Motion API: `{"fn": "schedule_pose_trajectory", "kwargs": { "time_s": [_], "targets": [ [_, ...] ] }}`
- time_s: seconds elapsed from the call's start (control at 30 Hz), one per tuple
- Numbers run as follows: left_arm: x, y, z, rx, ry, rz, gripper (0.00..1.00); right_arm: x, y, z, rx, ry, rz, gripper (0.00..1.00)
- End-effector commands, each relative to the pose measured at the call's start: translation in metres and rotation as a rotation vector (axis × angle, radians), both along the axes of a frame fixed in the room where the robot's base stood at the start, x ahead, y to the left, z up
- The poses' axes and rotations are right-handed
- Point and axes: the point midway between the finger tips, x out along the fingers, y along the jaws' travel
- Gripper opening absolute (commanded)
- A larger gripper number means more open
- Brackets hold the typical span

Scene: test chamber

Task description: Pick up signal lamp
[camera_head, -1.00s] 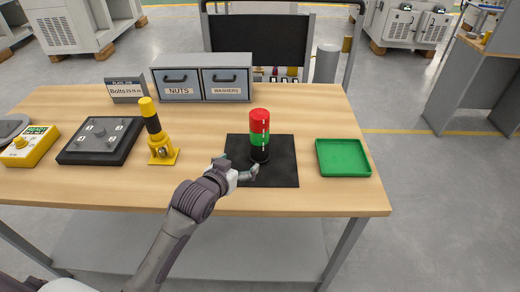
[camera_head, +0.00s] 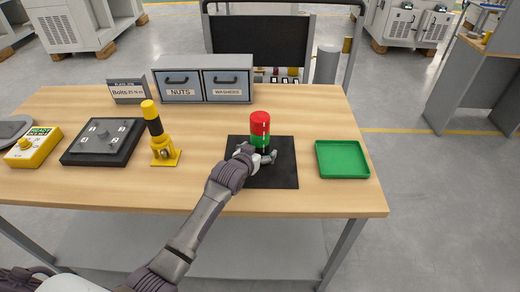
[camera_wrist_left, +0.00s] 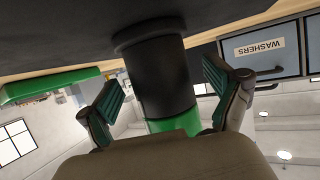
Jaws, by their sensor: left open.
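The signal lamp (camera_head: 260,124) stands upright on a black mat (camera_head: 283,180), with a red top, a green band and a black base. My left gripper (camera_head: 261,157) is at the lamp's lower part, on its near side. In the left wrist view, which is upside down, the lamp's black base (camera_wrist_left: 160,75) and green band stand between the two open fingers of my left gripper (camera_wrist_left: 168,100). Gaps show between the fingers and the lamp. My right gripper is not in view.
A green tray (camera_head: 342,159) lies to the right of the mat. A yellow-black post (camera_head: 155,125) stands to the left. Grey drawers (camera_head: 203,78) marked NUTS and WASHERS are behind. A black fixture plate (camera_head: 102,142) and a yellow button box (camera_head: 33,147) are farther left.

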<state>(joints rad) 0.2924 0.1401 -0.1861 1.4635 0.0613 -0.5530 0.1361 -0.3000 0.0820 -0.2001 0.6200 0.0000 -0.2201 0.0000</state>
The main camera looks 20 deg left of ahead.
Motion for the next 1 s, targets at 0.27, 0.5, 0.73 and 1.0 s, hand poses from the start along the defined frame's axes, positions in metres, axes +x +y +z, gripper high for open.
{"fn": "schedule_pose_trajectory", "kwargs": {
  "time_s": [0.27, 0.5, 0.73, 1.0],
  "targets": [
    [0.0115, -0.0009, -0.0055, 0.001, 0.0, 0.0, 0.91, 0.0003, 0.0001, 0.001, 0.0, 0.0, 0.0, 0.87],
    [0.0111, -0.0009, -0.0055, 0.001, 0.0, 0.0, 0.74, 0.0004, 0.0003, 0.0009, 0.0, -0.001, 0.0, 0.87],
    [0.011, -0.0009, -0.0055, 0.0, 0.0, 0.0, 0.36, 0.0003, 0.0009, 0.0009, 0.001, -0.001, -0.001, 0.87],
    [0.0115, -0.0009, -0.0038, 0.0, -0.003, 0.0, 0.09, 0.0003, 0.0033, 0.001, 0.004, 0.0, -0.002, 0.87]
  ]
}}
